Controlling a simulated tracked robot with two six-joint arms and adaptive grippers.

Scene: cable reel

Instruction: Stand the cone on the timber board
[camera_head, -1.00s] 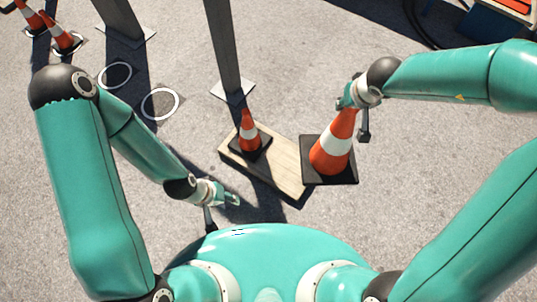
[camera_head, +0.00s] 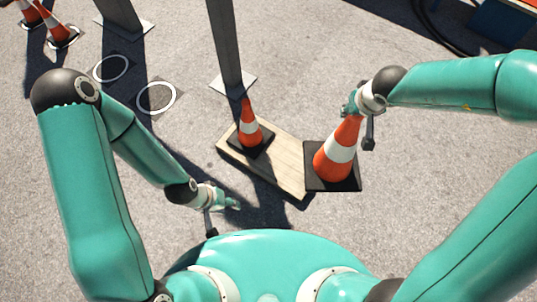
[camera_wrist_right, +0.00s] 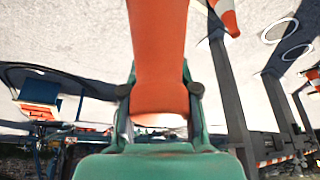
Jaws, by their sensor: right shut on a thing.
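The cone (camera_head: 337,160), orange with a white band and a black square base, is upright at the right end of the timber board (camera_head: 285,172). In the head view its base overlaps the board's right end; I cannot tell whether it touches. My right gripper (camera_head: 350,108) is shut on the cone's top. In the right wrist view the cone (camera_wrist_right: 158,50) runs between the fingers. A smaller orange and white cone (camera_head: 250,130) stands on the board's left part. My left gripper (camera_head: 226,203) is left of the board, apart from it; its finger opening is too small to tell.
A grey post (camera_head: 226,50) with a square foot stands just behind the board, and another (camera_head: 122,15) farther left. White rings (camera_head: 156,97) lie on the ground at left. More cones (camera_head: 60,33) stand far left. Ground right of the board is clear.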

